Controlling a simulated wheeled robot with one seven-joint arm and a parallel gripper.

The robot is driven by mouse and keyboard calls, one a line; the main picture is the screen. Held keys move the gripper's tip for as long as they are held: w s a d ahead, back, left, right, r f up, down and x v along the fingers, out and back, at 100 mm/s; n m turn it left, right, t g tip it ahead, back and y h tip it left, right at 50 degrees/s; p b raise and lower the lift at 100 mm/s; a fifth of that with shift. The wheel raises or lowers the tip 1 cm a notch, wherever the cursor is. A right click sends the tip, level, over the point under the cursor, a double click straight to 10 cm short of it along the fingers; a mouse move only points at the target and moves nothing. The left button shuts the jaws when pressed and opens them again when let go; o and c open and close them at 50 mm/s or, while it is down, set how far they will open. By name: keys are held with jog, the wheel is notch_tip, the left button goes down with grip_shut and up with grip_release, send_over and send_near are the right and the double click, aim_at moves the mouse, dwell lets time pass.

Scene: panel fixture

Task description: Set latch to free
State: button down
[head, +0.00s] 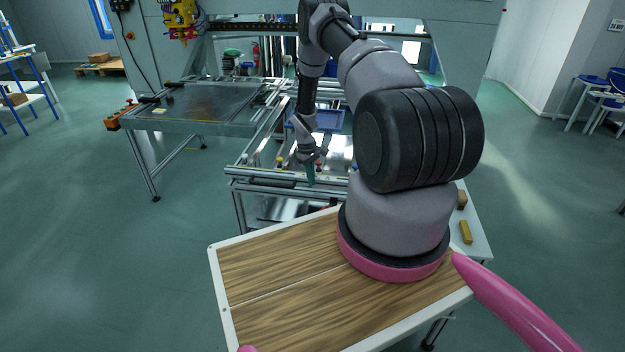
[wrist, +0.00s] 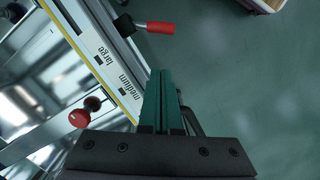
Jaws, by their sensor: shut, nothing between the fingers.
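My gripper (head: 311,178) hangs over the front edge of the panel fixture in the head view. In the wrist view its green fingers (wrist: 161,80) are together and empty. Close by is the white label strip (wrist: 95,55) with a yellow edge, reading "large" and "medium". A red-handled lever on a black pivot (wrist: 152,27) sticks out beyond the fingertips, apart from them. A red round knob (wrist: 80,118) on a dark stem is left of the fingers. No "free" mark is readable, and I cannot tell which part is the latch.
A metal work table (head: 215,105) stands at the left. A yellow block (head: 466,232) lies on a pale surface at the right. Open green floor (wrist: 240,80) lies right of the fingers in the wrist view.

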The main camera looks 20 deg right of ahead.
jog(key=s+d+f, duration=0.1)
jog(key=s+f, duration=0.3)
jog(key=f, duration=0.4)
jog(key=shift+d+f, duration=0.25)
jog(key=shift+f, duration=0.15)
